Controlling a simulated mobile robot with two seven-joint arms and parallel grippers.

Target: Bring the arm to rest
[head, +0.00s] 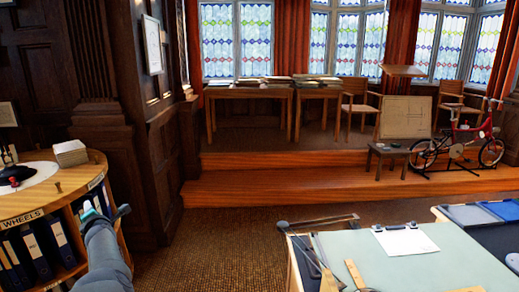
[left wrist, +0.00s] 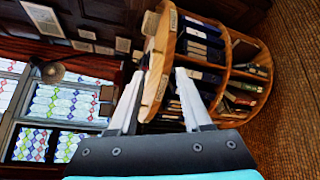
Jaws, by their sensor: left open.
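My left arm comes up from the bottom left in the head view. Its gripper (head: 103,211) is in front of the round wooden shelf unit (head: 45,203), near the edge of its top. In the left wrist view, which is turned sideways, the two fingers of the left gripper (left wrist: 160,74) are apart with nothing held between them. The shelf unit (left wrist: 158,72) shows beyond and between the fingertips. I cannot tell whether a finger touches it. My right gripper is in neither view.
Binders (head: 38,243) fill the shelf under a "WHEELS" label. A paper stack (head: 70,153) stands on its top. A red bicycle (head: 460,138) stands on the raised step. Carpet between is clear.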

